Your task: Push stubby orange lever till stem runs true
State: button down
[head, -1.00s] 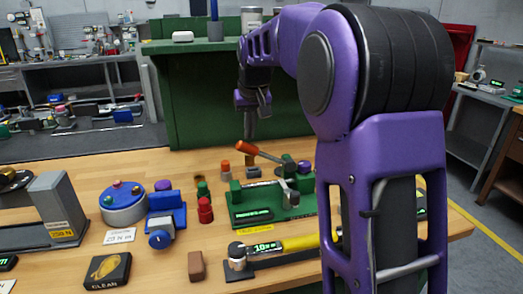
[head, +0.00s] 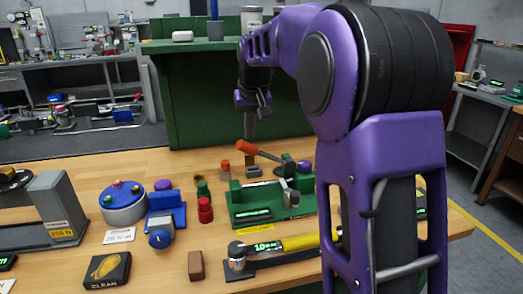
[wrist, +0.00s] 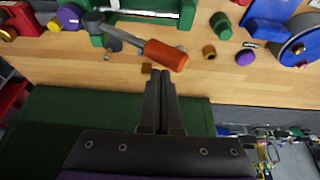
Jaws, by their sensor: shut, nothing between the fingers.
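The stubby orange lever (head: 246,147) slopes up to the left from a metal arm on the green fixture (head: 240,214). In the wrist view, the orange lever handle (wrist: 166,55) lies just beyond the fingertips. My gripper (head: 249,136) is shut and empty, pointing down behind the handle. It also shows in the wrist view (wrist: 162,74), its fingers together and close to the handle end; I cannot tell whether they touch. A grey metal piece (head: 288,191) stands on the fixture. Whether the stem runs true cannot be told.
Red cylinder pieces (head: 205,213) and a blue-grey device (head: 165,215) stand left of the fixture on the wooden table (head: 150,275). A yellow-handled tool with a lit display (head: 265,246) lies in front. A green cabinet (head: 210,100) stands behind. My arm hides the right side.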

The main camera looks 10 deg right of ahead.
aim_at(244, 143)
jog(key=shift+f, duration=0.3)
jog(key=shift+f, duration=0.15)
jog(key=shift+a+f+b, duration=0.4)
jog(key=shift+f+b, duration=0.1)
jog(key=shift+f, duration=0.1)
jog(key=shift+a+f, duration=0.1)
jog(key=shift+f, duration=0.15)
jog(key=shift+a+f+b, duration=0.2)
jog(key=shift+f+b, duration=0.2)
jog(key=shift+f, duration=0.05)
jog(key=shift+a+f, duration=0.1)
jog(key=shift+f, duration=0.15)
dwell(0.7)
jog(key=shift+a+f+b, duration=0.15)
jog(key=shift+f+b, duration=0.3)
jog(key=shift+f, duration=0.15)
jog(key=shift+f, duration=0.1)
